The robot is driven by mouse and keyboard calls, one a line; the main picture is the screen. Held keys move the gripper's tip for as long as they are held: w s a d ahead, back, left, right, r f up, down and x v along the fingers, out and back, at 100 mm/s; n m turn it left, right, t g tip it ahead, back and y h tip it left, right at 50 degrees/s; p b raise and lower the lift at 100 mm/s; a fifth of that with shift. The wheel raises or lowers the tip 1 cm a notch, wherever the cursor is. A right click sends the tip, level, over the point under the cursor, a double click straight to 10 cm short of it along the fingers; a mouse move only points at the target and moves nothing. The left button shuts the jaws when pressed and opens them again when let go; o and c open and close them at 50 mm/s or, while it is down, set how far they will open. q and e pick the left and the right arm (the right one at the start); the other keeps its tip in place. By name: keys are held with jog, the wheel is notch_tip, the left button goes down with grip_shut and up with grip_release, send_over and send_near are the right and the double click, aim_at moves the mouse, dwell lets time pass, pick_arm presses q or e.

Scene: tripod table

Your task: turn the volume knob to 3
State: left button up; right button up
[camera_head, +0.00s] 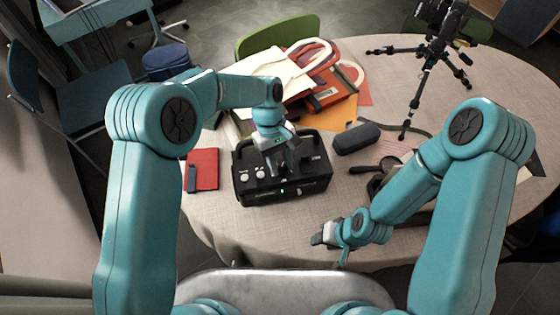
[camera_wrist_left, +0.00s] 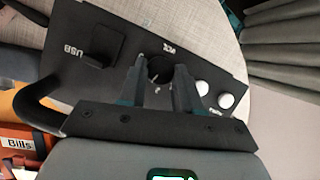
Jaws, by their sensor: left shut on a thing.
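A black box-shaped device (camera_head: 312,187) stands near the table's front edge, with white buttons (camera_head: 259,173) on its face. In the left wrist view its panel (camera_wrist_left: 68,32) has a round dark knob (camera_wrist_left: 159,68) with a small light mark. My left gripper (camera_head: 283,173) reaches down onto the device. In the left wrist view its fingers (camera_wrist_left: 159,84) stand on either side of the knob and are shut on it. The scale numbers around the knob are too small to read. My right gripper (camera_head: 320,239) hangs near the front table edge, away from the device; its jaw opening is unclear.
A red notebook (camera_head: 203,169) lies left of the device. A dark case (camera_head: 357,138) and a magnifier-like object (camera_head: 386,165) lie to its right. Bags and folders (camera_head: 325,90) are piled behind it. A black tripod (camera_head: 424,80) stands at the back right of the table.

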pick_arm(q)
jog(key=shift+w+r, duration=0.1)
jog(key=o, duration=1.1)
jog(key=shift+c, duration=0.2)
pick_arm(e)
notch_tip(320, 180, up, 5)
jog(key=p, duration=0.5)
pick_arm(q)
jog(key=v, duration=1.6)
jog(key=shift+r, duration=0.2)
